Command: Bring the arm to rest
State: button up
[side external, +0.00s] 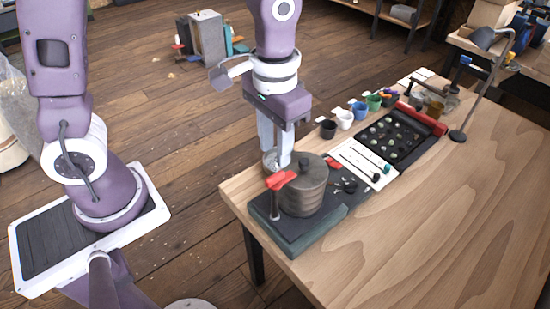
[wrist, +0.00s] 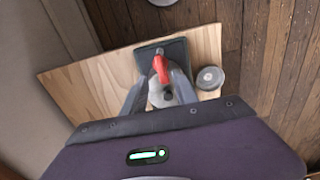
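My gripper (side external: 276,158) hangs pointing down at the table's near left corner, just behind and left of a grey ribbed canister (side external: 304,192). The canister stands on a dark square base (side external: 317,232) with a red lever (side external: 281,180) at its side. In the wrist view, my gripper's fingers (wrist: 160,85) are apart, with the red lever (wrist: 160,68) and a grey rounded thing with a dark spot (wrist: 160,96) seen between them. That grey thing looks like the canister's top. I see nothing clearly held, though the fingertips partly overlap what is behind them.
The wooden table (side external: 450,210) carries several small cups (side external: 345,119), a dark tray of beans (side external: 393,136), a white card (side external: 362,164) and a desk lamp (side external: 478,85). Its right front is clear. Grey and coloured blocks (side external: 207,38) stand on the floor behind.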

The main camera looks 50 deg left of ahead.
jog(key=shift+r, duration=0.1)
jog(key=s+a+r+t, duration=0.5)
jog(key=s+a+r, duration=0.2)
jog(key=s+r, duration=0.4)
jog(key=shift+s+a+t, duration=0.2)
jog(key=shift+s+t, duration=0.1)
jog(key=shift+s, duration=0.65)
